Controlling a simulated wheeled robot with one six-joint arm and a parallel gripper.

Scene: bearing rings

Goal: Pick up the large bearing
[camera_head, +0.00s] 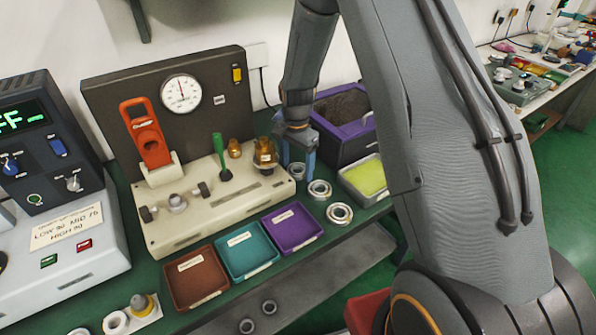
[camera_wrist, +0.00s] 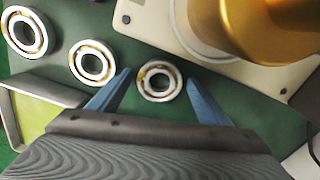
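Three metal bearing rings lie in a row on the green bench. The large bearing (camera_head: 348,213) is nearest the bench's front edge; in the wrist view it is at the upper left (camera_wrist: 40,36). The middle-sized bearing (camera_head: 328,190) also shows in the wrist view (camera_wrist: 105,66). The smallest bearing (camera_head: 297,177) is farthest back; in the wrist view (camera_wrist: 173,82) it appears between my fingertips. My gripper (camera_head: 298,163) is open and points down over the smallest bearing (camera_wrist: 159,76). I cannot tell its exact height. The large bearing is well outside the fingers.
A beige test fixture (camera_head: 225,205) stands left of my gripper. A purple bin (camera_head: 345,150) is behind and a tray with a yellow-green pad (camera_head: 364,178) is to the right. Brown, teal and purple (camera_head: 292,229) trays line the front. Further rings lie below on a shelf.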

